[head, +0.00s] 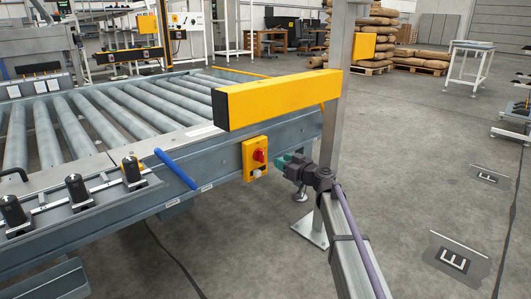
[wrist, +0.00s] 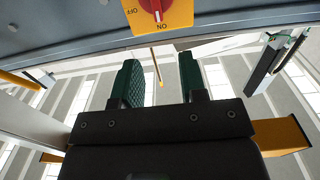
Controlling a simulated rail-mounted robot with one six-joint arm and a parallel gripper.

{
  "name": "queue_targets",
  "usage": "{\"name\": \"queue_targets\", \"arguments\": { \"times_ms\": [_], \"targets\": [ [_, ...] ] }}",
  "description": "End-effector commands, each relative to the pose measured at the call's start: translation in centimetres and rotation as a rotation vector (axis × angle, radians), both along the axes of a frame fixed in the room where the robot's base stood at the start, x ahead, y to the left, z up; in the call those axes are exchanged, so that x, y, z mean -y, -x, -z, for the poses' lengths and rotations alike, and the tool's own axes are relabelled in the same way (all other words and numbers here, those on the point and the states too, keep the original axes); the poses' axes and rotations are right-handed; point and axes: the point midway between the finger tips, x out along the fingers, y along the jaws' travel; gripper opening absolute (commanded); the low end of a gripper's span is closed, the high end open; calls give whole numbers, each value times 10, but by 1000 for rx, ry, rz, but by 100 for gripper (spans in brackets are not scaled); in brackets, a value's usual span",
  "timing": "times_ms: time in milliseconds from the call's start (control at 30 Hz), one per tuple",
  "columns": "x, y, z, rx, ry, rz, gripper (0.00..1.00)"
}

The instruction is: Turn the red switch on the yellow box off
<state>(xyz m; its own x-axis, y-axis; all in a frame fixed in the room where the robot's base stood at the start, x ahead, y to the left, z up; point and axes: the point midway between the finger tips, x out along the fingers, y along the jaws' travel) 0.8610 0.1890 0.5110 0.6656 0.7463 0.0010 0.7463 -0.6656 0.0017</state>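The yellow box (head: 249,150) is mounted on the grey side of the roller conveyor, with the red switch (head: 259,155) on its face. In the wrist view the red switch (wrist: 152,7) is cut by the top edge; its handle points towards the upside-down ON label. The OFF label is to the left on the yellow box (wrist: 180,17). My gripper (head: 281,161) is just right of the box, apart from the switch. In the wrist view my gripper (wrist: 159,78) has its two green fingers apart with nothing between them.
A yellow beam (head: 275,99) juts out above the box, beside an upright metal post (head: 340,60). A blue bar (head: 176,170) lies along the conveyor edge to the left. The floor (head: 410,160) to the right is mostly clear.

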Motion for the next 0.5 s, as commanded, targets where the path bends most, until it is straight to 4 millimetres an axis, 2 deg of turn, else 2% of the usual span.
{"name": "queue_targets", "arguments": {
  "times_ms": [400, 500],
  "targets": [
    [-65, -59, 0, -1, 0, -2, 39],
    [-75, -67, 0, -2, -1, -2, 39]
  ]
}}
